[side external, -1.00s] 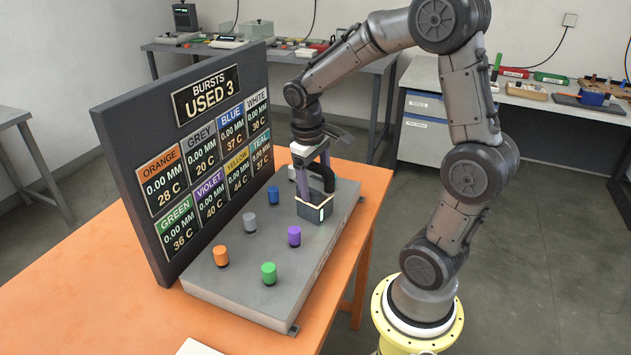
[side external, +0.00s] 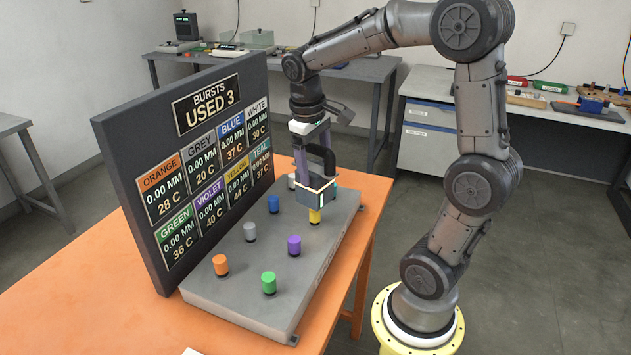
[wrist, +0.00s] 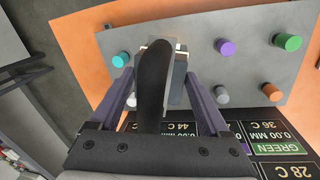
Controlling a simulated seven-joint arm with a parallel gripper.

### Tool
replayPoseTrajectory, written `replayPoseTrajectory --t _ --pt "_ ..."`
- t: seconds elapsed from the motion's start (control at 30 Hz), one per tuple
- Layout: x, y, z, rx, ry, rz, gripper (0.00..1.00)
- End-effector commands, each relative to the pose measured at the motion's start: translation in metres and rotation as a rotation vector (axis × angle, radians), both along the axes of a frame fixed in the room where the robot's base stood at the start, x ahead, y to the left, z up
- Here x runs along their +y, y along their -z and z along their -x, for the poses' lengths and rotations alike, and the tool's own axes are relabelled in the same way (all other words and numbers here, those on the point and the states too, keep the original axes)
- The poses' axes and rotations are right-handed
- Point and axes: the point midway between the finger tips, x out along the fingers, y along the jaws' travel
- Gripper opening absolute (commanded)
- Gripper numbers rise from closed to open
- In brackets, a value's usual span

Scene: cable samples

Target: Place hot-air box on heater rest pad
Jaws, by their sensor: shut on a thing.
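My gripper (side external: 313,160), with purple fingers, is shut on the hot-air box (side external: 319,196), a dark box with a light rim and a glowing strip. The box is held just above the yellow sample (side external: 315,216), which shows beneath it; whether they touch is unclear. In the wrist view, the black curved handle (wrist: 154,80) of the box stands between the fingers and hides much of the box. I cannot make out the heater rest pad for certain in either view.
Short coloured samples stand on the grey slab (side external: 245,285): violet (side external: 294,245), green (side external: 268,282), orange (side external: 220,264), grey (side external: 250,231) and blue (side external: 273,203). The tall display board (side external: 185,170) rises behind them.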

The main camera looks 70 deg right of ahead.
Motion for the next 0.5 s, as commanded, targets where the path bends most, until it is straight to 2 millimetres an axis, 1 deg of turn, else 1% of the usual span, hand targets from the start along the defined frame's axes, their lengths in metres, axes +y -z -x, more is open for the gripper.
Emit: replayPoseTrajectory --t 0.03,0.13,0.5 --pt "-0.0001 -0.0058 -0.0004 -0.003 0.000 0.001 0.00" --pt "0.0001 -0.0100 -0.0001 -0.002 0.000 0.001 0.00" --pt "0.0000 -0.0098 0.0001 -0.001 0.000 0.000 0.00"
